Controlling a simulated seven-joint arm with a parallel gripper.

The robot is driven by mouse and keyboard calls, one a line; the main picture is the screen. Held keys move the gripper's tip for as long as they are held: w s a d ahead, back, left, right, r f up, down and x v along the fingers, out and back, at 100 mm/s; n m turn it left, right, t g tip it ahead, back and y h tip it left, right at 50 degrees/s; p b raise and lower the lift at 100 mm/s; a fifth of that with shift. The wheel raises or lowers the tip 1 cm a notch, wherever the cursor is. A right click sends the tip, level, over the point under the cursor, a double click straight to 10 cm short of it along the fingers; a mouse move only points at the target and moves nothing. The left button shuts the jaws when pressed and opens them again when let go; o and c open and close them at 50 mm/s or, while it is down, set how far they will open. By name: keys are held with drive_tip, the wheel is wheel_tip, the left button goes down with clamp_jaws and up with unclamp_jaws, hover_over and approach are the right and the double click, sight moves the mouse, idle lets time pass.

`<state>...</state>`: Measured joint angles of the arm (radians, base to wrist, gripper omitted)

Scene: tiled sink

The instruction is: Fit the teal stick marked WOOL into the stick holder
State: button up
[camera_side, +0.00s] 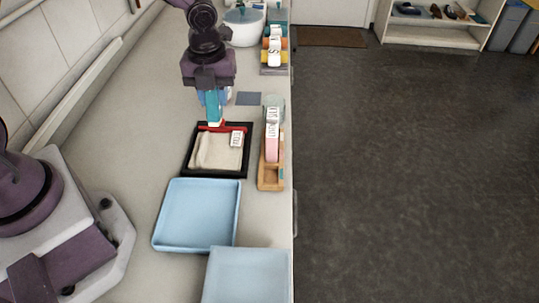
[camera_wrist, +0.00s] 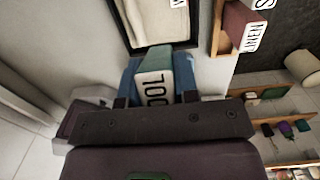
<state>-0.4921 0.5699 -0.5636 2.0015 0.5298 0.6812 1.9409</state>
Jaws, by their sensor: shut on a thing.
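The teal stick (camera_side: 213,106) hangs below my gripper (camera_side: 212,94), above the far end of a black-rimmed tray. In the wrist view the teal stick (camera_wrist: 157,82) sits between my blue fingers, its white label partly showing "OOL". My gripper (camera_wrist: 158,82) is shut on it. The wooden stick holder (camera_side: 270,186) stands to the right of the tray by the counter edge. It carries labelled sticks, one of them pink (camera_side: 271,146). In the wrist view the holder (camera_wrist: 219,38) is partly cut off, with a mauve stick (camera_wrist: 241,24) at it. The teal stick is apart from the holder.
The black-rimmed tray (camera_side: 185,165) holds beige cloth, with a red bar (camera_side: 222,128) and a white labelled piece (camera_side: 236,139). Blue trays (camera_side: 197,215) (camera_side: 248,275) lie nearer. A dark flat square (camera_side: 249,98) lies right of my gripper. Farther back are a bowl (camera_side: 243,30) and coloured blocks.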

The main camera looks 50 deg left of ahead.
drive_tip(key=shift+d, duration=0.1)
idle(0.3)
drive_tip(key=s+d+r+m+t, duration=0.1)
drive_tip(key=s+d+r+m, duration=0.15)
drive_tip(key=d, duration=0.65)
drive_tip(key=s+n+t+y, duration=0.1)
drive_tip(key=s+n+y, duration=0.1)
drive_tip(key=s, duration=0.6)
drive_tip(key=shift+d+r+t+y, duration=0.2)
drive_tip(key=shift+t+y, duration=0.2)
drive_tip(key=shift+n, duration=0.25)
drive_tip(key=shift+w, duration=0.1)
